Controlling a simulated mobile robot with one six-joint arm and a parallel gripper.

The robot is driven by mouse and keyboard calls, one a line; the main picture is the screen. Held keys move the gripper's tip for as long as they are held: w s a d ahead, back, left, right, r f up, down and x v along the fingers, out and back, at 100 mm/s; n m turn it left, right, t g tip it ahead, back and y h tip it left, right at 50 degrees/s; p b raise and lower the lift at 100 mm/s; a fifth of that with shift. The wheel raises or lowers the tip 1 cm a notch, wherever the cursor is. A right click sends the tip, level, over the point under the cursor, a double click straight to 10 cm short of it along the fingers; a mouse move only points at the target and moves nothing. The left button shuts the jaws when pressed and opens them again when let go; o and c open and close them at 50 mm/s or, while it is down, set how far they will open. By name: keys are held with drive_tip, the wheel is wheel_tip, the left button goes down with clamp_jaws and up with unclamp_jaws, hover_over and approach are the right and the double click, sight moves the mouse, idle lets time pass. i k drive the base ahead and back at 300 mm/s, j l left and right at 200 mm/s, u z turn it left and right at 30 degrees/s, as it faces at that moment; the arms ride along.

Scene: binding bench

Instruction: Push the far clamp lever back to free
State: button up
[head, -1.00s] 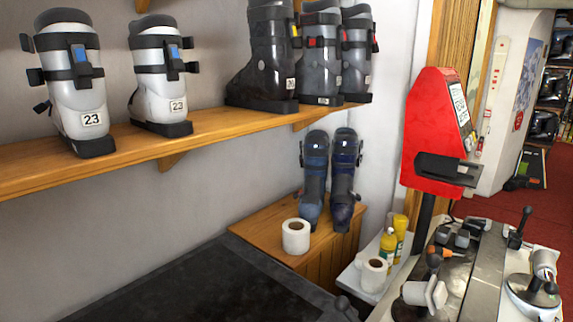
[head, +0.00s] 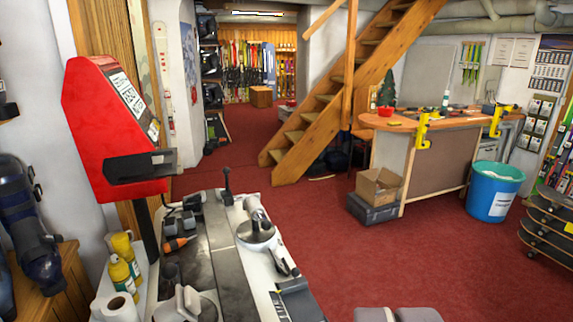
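The binding bench (head: 232,275) stands at the lower left, with a grey metal strip along its top. At its far end a black lever with a round knob (head: 227,183) stands roughly upright. A nearer white round clamp (head: 257,232) has a light grey lever and a dark-tipped arm toward the front right. Another light clamp part (head: 186,303) is cut off by the bottom edge. I cannot tell from here whether the levers are locked or free. My gripper is not in view.
A red machine (head: 112,130) on a post rises left of the bench. Yellow bottles (head: 122,262) and a paper roll (head: 118,306) stand beside it. Grey rounded shapes (head: 398,315) at the bottom edge are unclear. Red carpet (head: 340,250) is open to the right.

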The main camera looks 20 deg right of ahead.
sight(226, 171)
drive_tip(key=i+l+z, duration=0.1)
drive_tip(key=l, duration=0.3)
drive_tip(key=l+z, duration=0.15)
drive_tip(key=l, duration=0.2)
drive_tip(key=i+l+z, duration=0.1)
drive_tip(key=l, duration=0.3)
drive_tip(key=i+l+z, duration=0.15)
drive_tip(key=l, duration=0.2)
drive_tip(key=i+l+u, duration=0.1)
drive_tip(key=i, duration=0.35)
drive_tip(key=i+l+u, duration=0.1)
drive_tip(key=i, duration=0.35)
drive_tip(key=i+l+u, duration=0.1)
drive_tip(key=i+l, duration=0.2)
drive_tip(key=i, duration=0.15)
drive_tip(key=i+j+u, duration=0.1)
drive_tip(key=i+u, duration=0.3)
drive_tip(key=i, duration=0.85)
